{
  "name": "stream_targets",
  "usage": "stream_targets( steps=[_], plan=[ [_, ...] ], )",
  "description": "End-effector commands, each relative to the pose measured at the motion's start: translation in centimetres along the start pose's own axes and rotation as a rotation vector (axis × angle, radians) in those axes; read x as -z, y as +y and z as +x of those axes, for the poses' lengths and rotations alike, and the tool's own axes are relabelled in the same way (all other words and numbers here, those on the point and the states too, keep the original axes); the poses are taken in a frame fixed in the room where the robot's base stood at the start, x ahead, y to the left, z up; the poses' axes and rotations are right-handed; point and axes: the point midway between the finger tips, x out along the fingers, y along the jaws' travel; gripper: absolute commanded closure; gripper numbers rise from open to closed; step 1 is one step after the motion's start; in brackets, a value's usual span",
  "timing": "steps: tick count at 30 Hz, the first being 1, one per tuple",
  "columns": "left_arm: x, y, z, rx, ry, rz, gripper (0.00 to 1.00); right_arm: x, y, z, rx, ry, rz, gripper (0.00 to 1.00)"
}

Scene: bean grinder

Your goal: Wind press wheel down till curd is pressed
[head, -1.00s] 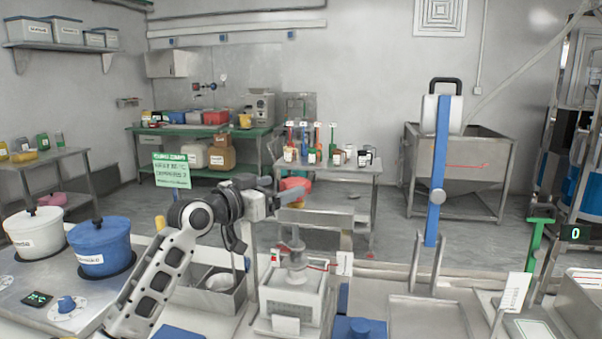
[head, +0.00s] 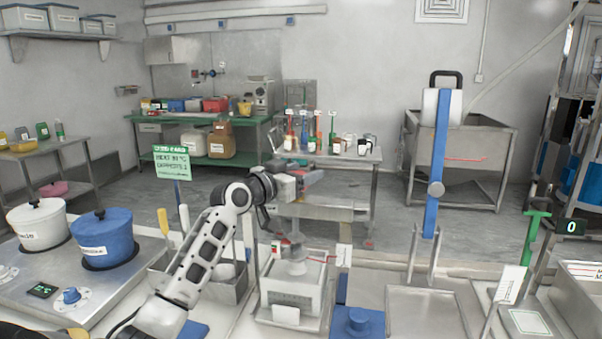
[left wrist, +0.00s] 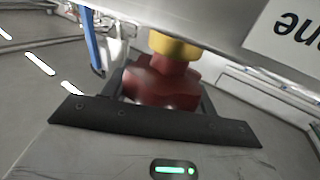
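The curd press (head: 290,296) is a white box with a clear screw column, on the counter at centre in the head view. The red press wheel (head: 313,178) sits above it, mostly hidden by my left gripper (head: 300,177). In the left wrist view the dark red, lobed wheel (left wrist: 158,86) with a yellow part above it lies between the finger sides of my left gripper (left wrist: 160,95). The fingers are apart with the wheel between them; whether they press on it I cannot tell. Curd is not visible. My right gripper is out of view.
A blue pot (head: 103,243) and a white pot (head: 38,226) stand at left. A metal tray (head: 205,285) with tools lies left of the press. A blue block (head: 358,322) and a tall blue lever (head: 436,165) are to its right.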

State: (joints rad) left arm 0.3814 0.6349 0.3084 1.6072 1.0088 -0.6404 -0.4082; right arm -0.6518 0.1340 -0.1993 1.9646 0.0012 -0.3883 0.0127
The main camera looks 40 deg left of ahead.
Motion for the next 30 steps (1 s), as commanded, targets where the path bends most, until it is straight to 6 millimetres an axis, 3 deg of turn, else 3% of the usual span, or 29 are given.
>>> stream_targets(
  steps=[8,18,30],
  plan=[
    [-0.6,0.0,0.1,-0.036,0.001,0.002,0.65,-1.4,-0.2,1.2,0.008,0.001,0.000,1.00],
    [-0.9,0.2,0.0,-0.237,0.003,-0.002,0.65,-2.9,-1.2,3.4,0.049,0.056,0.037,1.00],
    [0.0,0.8,-0.2,-0.458,0.000,0.000,0.65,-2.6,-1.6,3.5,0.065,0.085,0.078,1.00]
  ],
)
